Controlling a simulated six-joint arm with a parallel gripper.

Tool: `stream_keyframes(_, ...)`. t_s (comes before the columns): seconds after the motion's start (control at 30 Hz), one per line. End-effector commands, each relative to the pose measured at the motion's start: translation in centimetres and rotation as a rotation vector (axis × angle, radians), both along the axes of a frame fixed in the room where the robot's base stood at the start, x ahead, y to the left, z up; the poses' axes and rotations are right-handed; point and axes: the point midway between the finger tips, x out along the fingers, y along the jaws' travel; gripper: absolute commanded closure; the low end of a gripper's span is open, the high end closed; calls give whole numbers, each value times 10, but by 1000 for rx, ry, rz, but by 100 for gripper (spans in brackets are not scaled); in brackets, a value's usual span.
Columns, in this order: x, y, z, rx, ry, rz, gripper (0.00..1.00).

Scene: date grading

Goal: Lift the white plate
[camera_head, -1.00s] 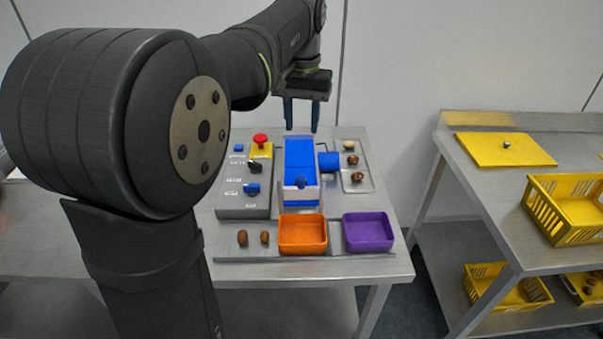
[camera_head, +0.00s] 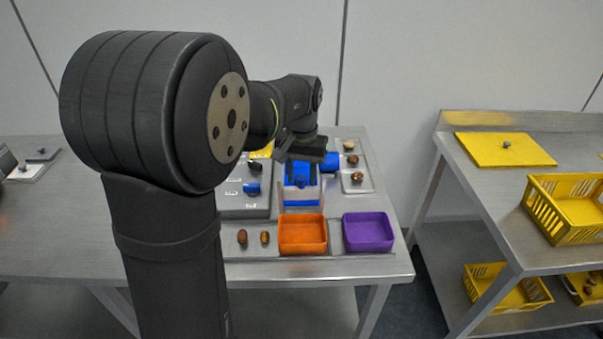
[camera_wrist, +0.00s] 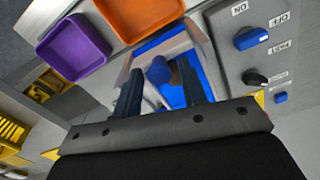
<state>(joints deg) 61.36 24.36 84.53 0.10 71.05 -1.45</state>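The pale, whitish plate (camera_head: 312,195) appears to be the front piece of the blue-belted machine in the middle of the table. A blue knob (camera_wrist: 158,70) shows on it in the wrist view. My gripper (camera_wrist: 160,76) points down over the machine, its two dark blue fingers apart on either side of the knob. I cannot tell whether they touch it. In the head view my gripper (camera_head: 300,176) hides much of the machine. A small brown thing (camera_wrist: 175,74), maybe a date, shows beside the knob.
An orange tray (camera_head: 303,250) and a purple tray (camera_head: 369,248) stand in front of the machine. A grey control box (camera_head: 243,205) with knobs is close on its left. Two dates (camera_head: 242,237) lie left of the orange tray; more brown dates (camera_head: 357,176) lie on the right.

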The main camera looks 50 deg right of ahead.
Motion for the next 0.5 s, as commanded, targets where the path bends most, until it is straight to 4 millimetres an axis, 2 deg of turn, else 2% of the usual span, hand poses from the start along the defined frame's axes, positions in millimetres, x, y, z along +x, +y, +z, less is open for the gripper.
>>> stream_keyframes(0.13, 0, 0, 0, 0, 0, 0, 62)
stream_keyframes(0.33, 0, 0, 0, 0, 0, 0, 100)
stream_keyframes(0.5, 0, 0, 3, -1, -1, 0, 100)
